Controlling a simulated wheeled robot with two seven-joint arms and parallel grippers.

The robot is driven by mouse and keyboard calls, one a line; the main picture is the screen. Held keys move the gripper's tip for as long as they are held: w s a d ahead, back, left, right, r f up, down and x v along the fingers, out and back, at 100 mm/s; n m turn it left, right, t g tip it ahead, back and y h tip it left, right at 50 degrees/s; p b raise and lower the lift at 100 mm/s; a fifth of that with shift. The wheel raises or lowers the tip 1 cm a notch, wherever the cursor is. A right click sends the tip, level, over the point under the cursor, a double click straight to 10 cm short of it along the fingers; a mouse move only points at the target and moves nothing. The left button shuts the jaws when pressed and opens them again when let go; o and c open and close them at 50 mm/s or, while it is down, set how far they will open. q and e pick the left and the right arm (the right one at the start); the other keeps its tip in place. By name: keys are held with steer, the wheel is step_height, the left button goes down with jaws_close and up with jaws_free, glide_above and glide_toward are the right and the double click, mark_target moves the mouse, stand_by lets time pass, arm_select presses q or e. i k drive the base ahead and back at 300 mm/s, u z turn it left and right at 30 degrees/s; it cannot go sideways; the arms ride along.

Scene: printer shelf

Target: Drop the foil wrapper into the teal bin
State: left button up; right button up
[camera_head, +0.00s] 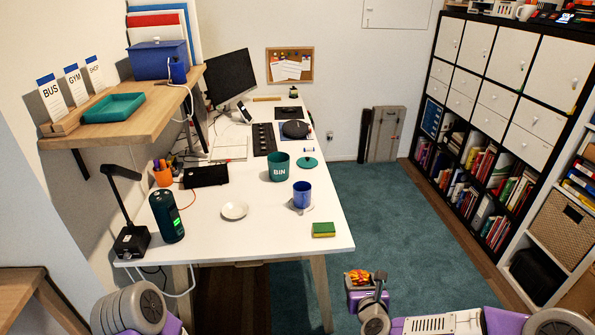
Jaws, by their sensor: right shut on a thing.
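The teal bin (279,172), marked "BIN", stands upright and open on the white desk, toward the middle. A teal lid (307,163) lies on the desk just right of it. My right gripper (362,283) is beyond the desk's front right edge, low in the picture and well apart from the bin. It is shut on a small crumpled orange, red and yellow foil wrapper (358,276), which shows above the jaws. Of my left arm only grey and purple links show at the bottom left; its gripper is out of view.
A blue mug (302,194) on a saucer and a green-yellow sponge (323,230) stand on the desk (260,240) between my right gripper and the bin. A white plate (235,211) and a dark green cylinder (167,216) are left. The floor right of the desk is clear.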

mark_target(278, 177)
steer(key=z, duration=1.3)
steer(key=i, duration=3.3)
steer(key=u, duration=3.95)
steer(key=i, duration=0.5)
steer(key=z, duration=0.1)
